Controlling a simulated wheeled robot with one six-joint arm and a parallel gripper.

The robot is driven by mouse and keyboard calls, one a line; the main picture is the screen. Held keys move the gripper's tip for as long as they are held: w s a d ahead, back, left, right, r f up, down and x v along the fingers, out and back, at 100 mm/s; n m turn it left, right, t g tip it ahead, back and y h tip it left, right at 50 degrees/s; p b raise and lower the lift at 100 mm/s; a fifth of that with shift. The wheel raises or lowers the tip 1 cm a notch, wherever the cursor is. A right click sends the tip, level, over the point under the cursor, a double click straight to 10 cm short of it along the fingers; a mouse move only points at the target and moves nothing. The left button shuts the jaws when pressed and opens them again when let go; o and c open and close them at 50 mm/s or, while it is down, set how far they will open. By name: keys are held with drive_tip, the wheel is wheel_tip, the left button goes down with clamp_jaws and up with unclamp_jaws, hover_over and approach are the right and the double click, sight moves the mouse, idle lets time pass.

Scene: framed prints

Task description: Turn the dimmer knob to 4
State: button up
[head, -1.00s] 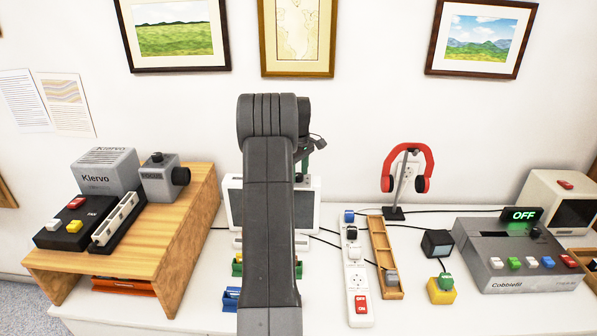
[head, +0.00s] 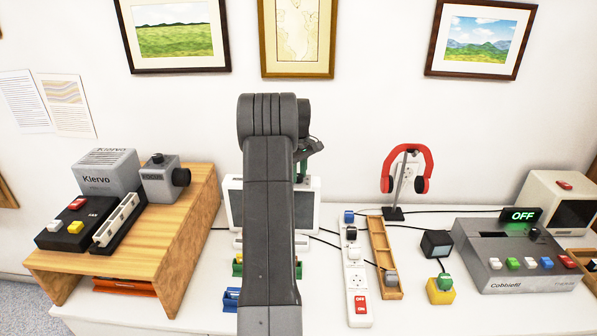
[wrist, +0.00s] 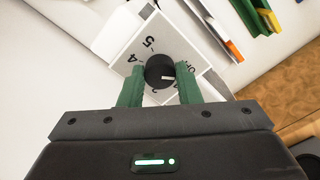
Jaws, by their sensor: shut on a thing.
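The dimmer knob (wrist: 159,70) is a round black knob on a white square plate (wrist: 143,38) in the wrist view. The plate has printed marks; 5 and 4 are readable at the upper left, and OFF is partly visible on the right. Other marks are partly covered by the fingers. A short white line on the knob lies toward the lower right, away from the 4. My gripper (wrist: 160,74) has green fingers, one on each side of the knob, and is shut on it. In the head view my arm hides the knob and most of the gripper.
A white-framed panel (head: 235,205) stands behind my arm. A wooden shelf (head: 190,225) with devices stands at left. Green and blue pieces lie close to my arm.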

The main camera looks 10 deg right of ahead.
drive_tip(key=m+p, duration=0.2)
drive_tip(key=m, duration=0.3)
drive_tip(key=shift+r, duration=0.1)
drive_tip(key=m, duration=0.4)
drive_tip(key=shift+m+p, duration=0.4)
drive_tip(key=m, duration=0.4)
drive_tip(key=shift+m, duration=0.3)
drive_tip(key=m+p, duration=0.1)
drive_tip(key=m, duration=0.3)
drive_tip(key=shift+m, duration=0.3)
drive_tip(key=m, duration=0.9)
drive_tip(key=shift+w+m, duration=0.1)
drive_tip(key=shift+m, duration=0.3)
drive_tip(key=m, duration=0.4)
drive_tip(key=shift+m, duration=0.3)
drive_tip(key=m, duration=0.4)
drive_tip(key=shift+m, duration=0.4)
